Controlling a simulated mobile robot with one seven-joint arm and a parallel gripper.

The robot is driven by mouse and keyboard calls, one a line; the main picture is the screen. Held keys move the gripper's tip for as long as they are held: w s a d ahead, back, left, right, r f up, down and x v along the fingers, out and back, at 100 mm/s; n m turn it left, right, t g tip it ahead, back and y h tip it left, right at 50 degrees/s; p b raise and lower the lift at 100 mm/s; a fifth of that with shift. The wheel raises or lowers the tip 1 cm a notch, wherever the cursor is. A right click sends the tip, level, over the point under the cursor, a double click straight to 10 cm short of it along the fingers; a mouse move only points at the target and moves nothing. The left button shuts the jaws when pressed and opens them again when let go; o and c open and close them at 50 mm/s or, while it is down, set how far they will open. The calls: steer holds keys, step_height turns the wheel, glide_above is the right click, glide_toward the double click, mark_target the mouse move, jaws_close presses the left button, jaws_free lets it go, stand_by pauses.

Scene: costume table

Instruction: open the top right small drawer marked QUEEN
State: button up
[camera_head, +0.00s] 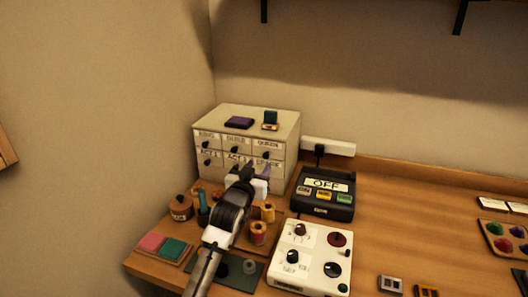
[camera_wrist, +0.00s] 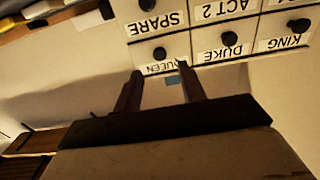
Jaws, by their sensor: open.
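The small cream drawer cabinet (camera_head: 243,120) stands at the back left of the table, with two rows of labelled drawers. The QUEEN drawer (camera_head: 268,144) is at the top right and looks shut, with a round dark knob. My gripper (camera_head: 256,172) is in front of the cabinet's lower right drawers, below the QUEEN knob in the head view. In the wrist view, which is upside down, the open, empty fingers of my gripper (camera_wrist: 160,75) reach toward the QUEEN drawer (camera_wrist: 163,67). Its knob (camera_wrist: 160,53) shows just beyond the fingertips, apart from them.
A purple item (camera_head: 239,123) and a blue item (camera_head: 270,117) sit on top. Spools (camera_head: 258,233), a black OFF box (camera_head: 325,205) and a white knobbed box (camera_head: 310,260) stand nearby.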

mark_target(265, 156)
steer(key=p+x, duration=0.2)
steer(key=x, duration=0.4)
steer(key=shift+w, duration=0.2)
jaws_close()
